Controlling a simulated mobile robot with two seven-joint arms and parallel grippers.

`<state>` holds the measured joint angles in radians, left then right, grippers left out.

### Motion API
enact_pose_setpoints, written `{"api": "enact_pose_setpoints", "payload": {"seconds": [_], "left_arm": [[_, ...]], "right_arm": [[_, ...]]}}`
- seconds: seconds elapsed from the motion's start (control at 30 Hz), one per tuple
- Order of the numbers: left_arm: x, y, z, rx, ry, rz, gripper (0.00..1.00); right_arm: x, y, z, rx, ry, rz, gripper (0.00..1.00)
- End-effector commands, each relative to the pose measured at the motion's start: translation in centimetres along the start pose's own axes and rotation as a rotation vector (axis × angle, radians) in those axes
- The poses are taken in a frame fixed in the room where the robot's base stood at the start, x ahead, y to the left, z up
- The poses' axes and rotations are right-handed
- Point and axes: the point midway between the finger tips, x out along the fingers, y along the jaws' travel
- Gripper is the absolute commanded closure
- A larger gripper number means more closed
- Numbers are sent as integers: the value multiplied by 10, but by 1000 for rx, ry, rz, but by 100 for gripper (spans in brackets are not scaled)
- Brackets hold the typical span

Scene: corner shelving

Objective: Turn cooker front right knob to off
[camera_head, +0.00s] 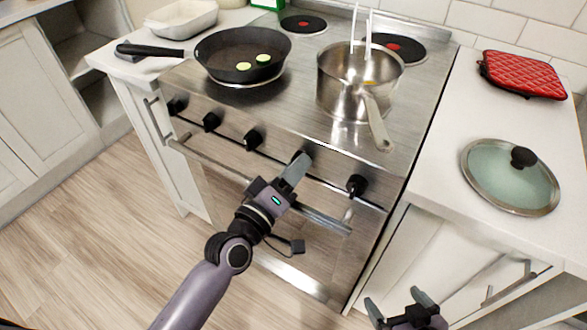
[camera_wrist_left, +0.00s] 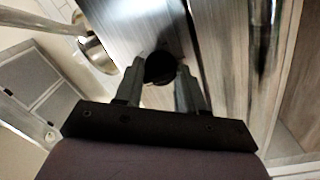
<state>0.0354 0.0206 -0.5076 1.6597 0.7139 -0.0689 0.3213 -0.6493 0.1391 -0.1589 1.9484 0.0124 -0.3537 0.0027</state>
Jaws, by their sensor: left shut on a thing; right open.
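The cooker's front panel (camera_head: 228,131) carries a row of black knobs. My left gripper (camera_head: 298,163) is at the fourth knob from the left, just left of the rightmost knob (camera_head: 357,185). In the left wrist view, my left gripper (camera_wrist_left: 160,75) has its fingers on either side of a round black knob (camera_wrist_left: 160,67) and is shut on it. The fingers partly hide this knob (camera_head: 307,152) in the head view. Its pointer setting cannot be read. My right gripper (camera_head: 402,303) is open and empty at the bottom, before the right-hand cabinet.
A steel saucepan (camera_head: 340,92) stands on the front right of the hob, its handle pointing over the front. A frying pan (camera_head: 222,63) sits at front left. The oven handle (camera_head: 225,167) runs below the knobs. A glass lid (camera_head: 495,180) lies on the right counter.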

Motion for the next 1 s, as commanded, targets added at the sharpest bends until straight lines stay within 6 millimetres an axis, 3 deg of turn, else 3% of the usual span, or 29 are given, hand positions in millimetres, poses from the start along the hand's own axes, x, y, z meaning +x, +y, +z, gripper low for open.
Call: {"api": "enact_pose_setpoints", "payload": {"seconds": [0.1, 0.13, 0.2, 0.57, 1.0], "left_arm": [[0, -1, 0, -5, 0, -1, 91], [0, -1, 0, -4, 0, -1, 51], [0, -1, 0, -3, -1, -1, 36], [-5, -1, 1, -1, -2, -2, 36], [-63, -1, 0, -1, -1, -2, 36]], "right_arm": [[0, 0, 0, 0, 0, 0, 0], [0, 0, 0, 0, 0, 0, 0], [0, 0, 0, 0, 0, 0, 0], [0, 0, 0, 0, 0, -1, 0], [0, 0, 1, 0, 0, -1, 0]]}}
